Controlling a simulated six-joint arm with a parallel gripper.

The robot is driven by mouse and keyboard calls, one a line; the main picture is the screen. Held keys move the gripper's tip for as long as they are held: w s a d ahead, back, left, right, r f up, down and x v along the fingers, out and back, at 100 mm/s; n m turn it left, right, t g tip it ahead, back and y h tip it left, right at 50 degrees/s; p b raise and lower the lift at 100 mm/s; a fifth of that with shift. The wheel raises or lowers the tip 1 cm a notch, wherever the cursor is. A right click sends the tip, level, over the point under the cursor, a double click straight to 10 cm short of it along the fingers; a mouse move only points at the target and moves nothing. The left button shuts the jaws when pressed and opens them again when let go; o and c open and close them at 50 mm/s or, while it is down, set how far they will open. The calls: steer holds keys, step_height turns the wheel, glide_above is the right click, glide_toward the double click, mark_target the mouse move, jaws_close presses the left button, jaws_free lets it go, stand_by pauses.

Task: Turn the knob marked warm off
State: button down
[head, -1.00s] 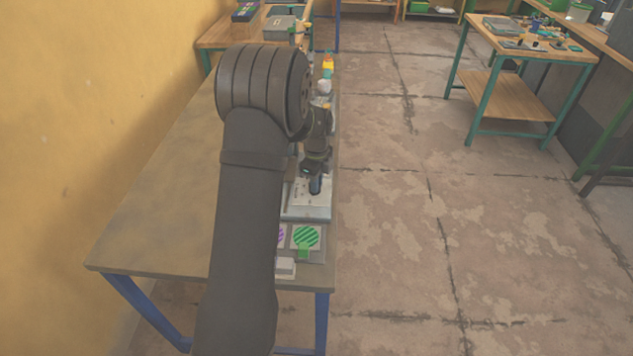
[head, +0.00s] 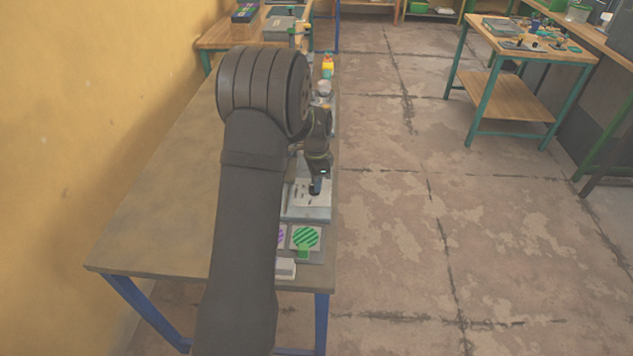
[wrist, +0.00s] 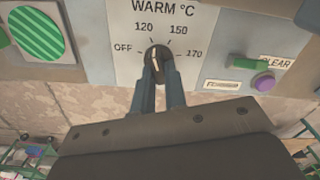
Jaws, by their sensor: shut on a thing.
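The warm knob (wrist: 158,54) is black with a pale pointer line and sits on a white plate (wrist: 190,14) marked "WARM °C". OFF is at the left of the dial, 120 and 150 above, 170 at the right. The pointer line stands nearly upright, tilted slightly left, roughly towards the 120 side; its exact setting is hard to tell. My gripper (wrist: 159,72) is shut on the knob, one finger at each side. The fingers hide the knob's lower part. In the head view, my gripper (head: 317,182) is over the panel, and the dial there is too small to read.
In the wrist view, a green striped round pad (wrist: 36,32) is left of the dial. A green lever (wrist: 246,64) and a purple button (wrist: 264,82) are at its right, near a label partly reading "CLEAR". The bench (head: 160,210) is bare to the left.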

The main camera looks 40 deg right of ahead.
steer(key=n, duration=0.5)
steer(key=shift+w+n, duration=0.2)
steer(key=shift+n, duration=0.1)
steer(key=n, duration=0.5)
steer(key=shift+w, duration=0.1)
steer(key=shift+n, duration=0.3)
steer(key=c, duration=1.5)
jaws_free()
steer(key=shift+o, duration=0.2)
step_height(320, 180, up, 18)
steer(key=shift+f, duration=0.2)
